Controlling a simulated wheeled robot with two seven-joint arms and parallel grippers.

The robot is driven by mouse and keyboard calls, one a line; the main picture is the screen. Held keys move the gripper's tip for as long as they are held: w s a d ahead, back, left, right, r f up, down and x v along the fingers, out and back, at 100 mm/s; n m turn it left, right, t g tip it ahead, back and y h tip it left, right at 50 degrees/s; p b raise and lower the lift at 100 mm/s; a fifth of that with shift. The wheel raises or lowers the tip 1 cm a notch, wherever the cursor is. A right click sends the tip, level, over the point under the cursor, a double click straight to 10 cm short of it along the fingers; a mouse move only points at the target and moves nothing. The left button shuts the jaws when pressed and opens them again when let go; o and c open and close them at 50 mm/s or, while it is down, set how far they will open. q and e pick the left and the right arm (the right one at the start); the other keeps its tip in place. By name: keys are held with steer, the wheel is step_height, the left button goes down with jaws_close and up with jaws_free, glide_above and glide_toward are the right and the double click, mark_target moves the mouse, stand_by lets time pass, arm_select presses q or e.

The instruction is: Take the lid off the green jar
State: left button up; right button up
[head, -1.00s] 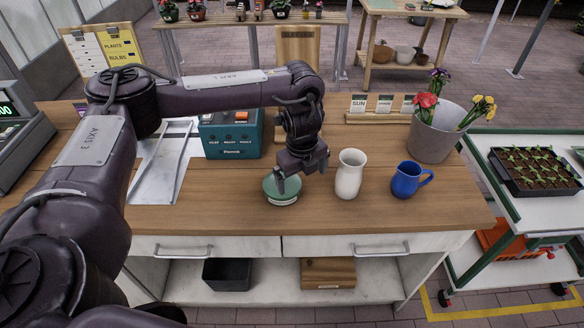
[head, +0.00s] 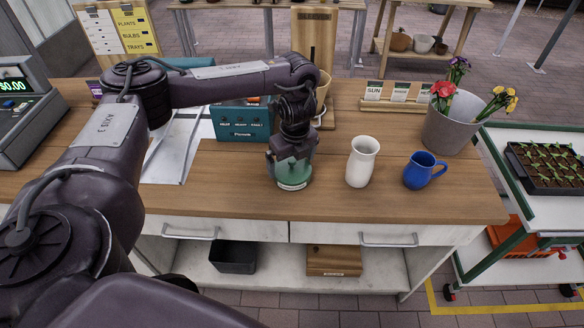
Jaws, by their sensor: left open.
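The green jar (head: 294,184) stands on the wooden counter (head: 235,200), left of the white vase. Its pale label faces the front, and its green top shows between my fingers. My left gripper (head: 290,168) points down over the jar, with its open fingers on either side of the jar's upper part. I cannot tell whether the fingers touch it. The gripper hides much of the lid. My right gripper is not in view.
A white vase (head: 361,161) and a blue pitcher (head: 420,170) stand close to the right of the jar. A teal box (head: 243,122) and a metal tray (head: 172,150) are behind to the left. A grey flower bucket (head: 450,128) stands at the back right. The front counter strip is clear.

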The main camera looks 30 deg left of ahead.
arm_select(q)
steer(key=c, duration=0.6)
steer(key=shift+r, duration=0.1)
